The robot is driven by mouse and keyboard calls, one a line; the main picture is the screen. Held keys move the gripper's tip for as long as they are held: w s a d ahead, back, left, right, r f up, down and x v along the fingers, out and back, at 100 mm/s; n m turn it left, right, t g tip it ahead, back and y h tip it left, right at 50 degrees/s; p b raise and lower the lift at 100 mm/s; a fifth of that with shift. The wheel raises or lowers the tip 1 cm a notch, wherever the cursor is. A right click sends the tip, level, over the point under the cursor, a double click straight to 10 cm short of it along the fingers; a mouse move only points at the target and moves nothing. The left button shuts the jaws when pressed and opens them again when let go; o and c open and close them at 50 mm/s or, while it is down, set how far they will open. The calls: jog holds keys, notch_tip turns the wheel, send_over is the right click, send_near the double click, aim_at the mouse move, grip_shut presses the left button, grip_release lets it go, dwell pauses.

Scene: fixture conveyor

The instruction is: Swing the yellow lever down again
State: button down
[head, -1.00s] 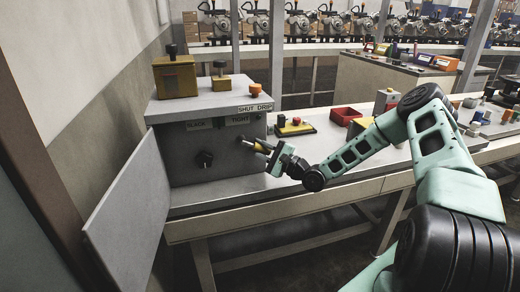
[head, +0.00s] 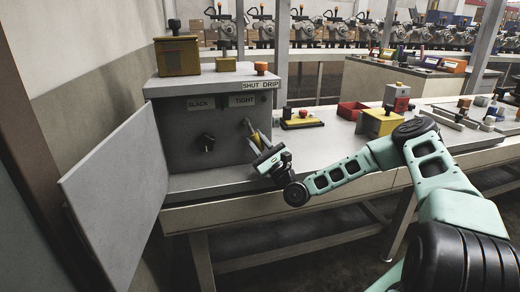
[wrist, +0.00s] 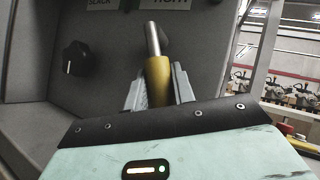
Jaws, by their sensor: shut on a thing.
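The yellow lever (head: 255,136) is on the front of a grey box (head: 215,152), under the TIGHT label. It slants down and right from its pivot in the head view. My gripper (head: 266,151) is shut on the lever's yellow handle. In the wrist view, the yellow handle (wrist: 158,80) sits between the two fingers of my gripper (wrist: 157,88). The bare metal rod shows beyond it, reaching the box face. The handle's near end is hidden by my gripper body.
A black knob (head: 204,142) is left of the lever, under the SLACK label (head: 201,103). A grey panel (head: 115,205) stands open at the box's left.

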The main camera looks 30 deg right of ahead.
jog(key=shift+w+a+f+m+t+h+b, duration=0.15)
jog(key=shift+a+m+t+h+b, duration=0.15)
jog(key=shift+m+h+b, duration=0.35)
jog(key=shift+a+f+m+t+h+b, duration=0.2)
jog(key=shift+m+t+h+b, duration=0.15)
jog(key=shift+m+h, duration=0.45)
jog(key=shift+r+m, duration=0.1)
jog(key=shift+m, duration=0.15)
jog(key=c, duration=1.5)
grip_release()
jog(key=shift+o, duration=0.2)
jog(key=shift+r, duration=0.15)
notch_tip(320, 180, up, 10)
jog(key=shift+f+p, duration=0.1)
jog(key=shift+p, duration=0.5)
